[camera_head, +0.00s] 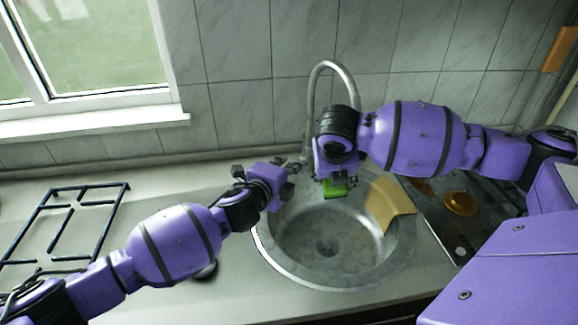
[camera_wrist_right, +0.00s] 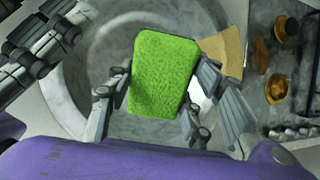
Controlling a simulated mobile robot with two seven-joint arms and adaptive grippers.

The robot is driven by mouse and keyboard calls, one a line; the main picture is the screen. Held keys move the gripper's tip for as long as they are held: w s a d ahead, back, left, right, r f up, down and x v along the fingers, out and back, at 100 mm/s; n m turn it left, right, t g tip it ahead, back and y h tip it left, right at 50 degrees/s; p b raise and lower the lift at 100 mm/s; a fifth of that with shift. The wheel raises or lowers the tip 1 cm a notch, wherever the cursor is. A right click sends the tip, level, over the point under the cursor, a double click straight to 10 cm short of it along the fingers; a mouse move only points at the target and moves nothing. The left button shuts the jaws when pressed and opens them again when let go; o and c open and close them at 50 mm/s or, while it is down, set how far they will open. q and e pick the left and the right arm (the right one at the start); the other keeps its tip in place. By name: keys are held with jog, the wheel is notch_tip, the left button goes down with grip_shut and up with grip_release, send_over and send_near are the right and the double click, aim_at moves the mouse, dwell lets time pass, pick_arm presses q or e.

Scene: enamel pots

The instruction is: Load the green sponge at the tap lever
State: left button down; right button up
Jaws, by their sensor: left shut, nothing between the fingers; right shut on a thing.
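The green sponge (camera_head: 336,189) is held over the back of the sink in the head view. It fills the middle of the right wrist view (camera_wrist_right: 163,75). My right gripper (camera_wrist_right: 155,100) is shut on the sponge, with a finger on each side. In the head view the right gripper (camera_head: 335,175) hangs just in front of the tap. The tap (camera_head: 341,72) has a tall curved metal spout; its base is partly hidden behind my grippers. My left gripper (camera_head: 295,166) is shut and empty near the tap base. The tap lever cannot be made out clearly.
The round metal sink (camera_head: 325,248) is below the grippers. A tan cloth-like piece (camera_head: 388,203) lies over its right rim. A dark panel (camera_head: 445,238) with an orange-brown item (camera_head: 460,203) is to the right. A black pot grate (camera_head: 62,222) lies on the left counter.

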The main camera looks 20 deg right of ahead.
jog(key=s+a, duration=0.4)
jog(key=s, duration=0.2)
jog(key=shift+s+a, duration=0.25)
jog(key=shift+a, duration=0.1)
dwell(0.4)
dwell(1.1)
jog(key=s+a+r, duration=0.3)
jog(key=s+r, duration=0.1)
dwell(0.5)
dwell(0.6)
